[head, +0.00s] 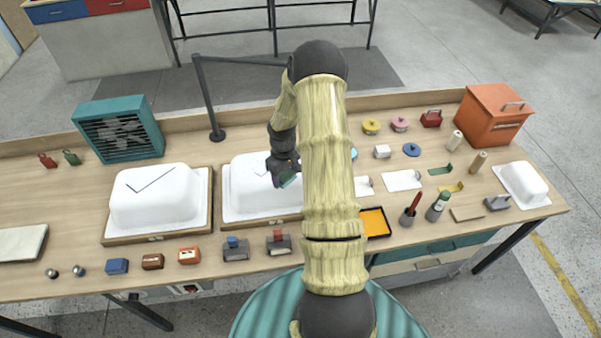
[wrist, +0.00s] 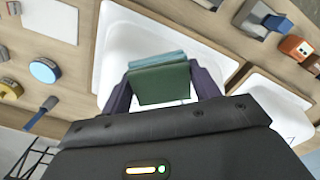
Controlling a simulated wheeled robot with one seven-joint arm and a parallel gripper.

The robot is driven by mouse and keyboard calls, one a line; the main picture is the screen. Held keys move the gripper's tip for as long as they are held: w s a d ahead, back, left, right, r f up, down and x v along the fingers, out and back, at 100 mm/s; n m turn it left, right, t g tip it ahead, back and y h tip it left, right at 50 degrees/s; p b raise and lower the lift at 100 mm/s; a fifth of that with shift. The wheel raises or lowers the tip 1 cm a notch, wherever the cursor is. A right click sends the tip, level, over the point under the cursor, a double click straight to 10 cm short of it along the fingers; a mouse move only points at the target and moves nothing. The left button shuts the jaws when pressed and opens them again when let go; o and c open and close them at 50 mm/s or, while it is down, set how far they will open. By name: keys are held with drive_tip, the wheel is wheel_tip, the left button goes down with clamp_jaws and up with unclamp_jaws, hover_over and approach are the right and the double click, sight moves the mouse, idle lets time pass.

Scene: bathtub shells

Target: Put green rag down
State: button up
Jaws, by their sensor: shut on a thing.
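My gripper (head: 284,170) is shut on the green rag (head: 289,181), above the middle white bathtub shell (head: 246,188). In the wrist view, the folded rag (wrist: 161,82) sits between the two dark fingers of my gripper (wrist: 162,92), a paler teal fold along its top. The white shell (wrist: 112,50) lies behind the rag in that view. My arm hides the shell's right part in the head view. I cannot tell how far the rag is above the shell, or whether it touches.
Another white shell (head: 155,200) stands on a board to the left, and a smaller one (head: 524,183) at the far right. A teal fan box (head: 118,130) and an orange box (head: 494,113) stand at the back. Small blocks and tools line the bench. A black post (head: 208,100) rises behind.

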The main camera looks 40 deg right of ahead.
drive_tip(key=w+a+f+m+b, duration=0.1)
drive_tip(key=a+f+b, duration=0.2)
drive_tip(key=a, duration=0.7)
drive_tip(key=w+a+f+m+b, duration=0.1)
drive_tip(key=a+b, duration=0.3)
drive_tip(key=a, duration=0.6)
drive_tip(key=shift+a+f, duration=0.25)
drive_tip(key=shift+f, duration=0.65)
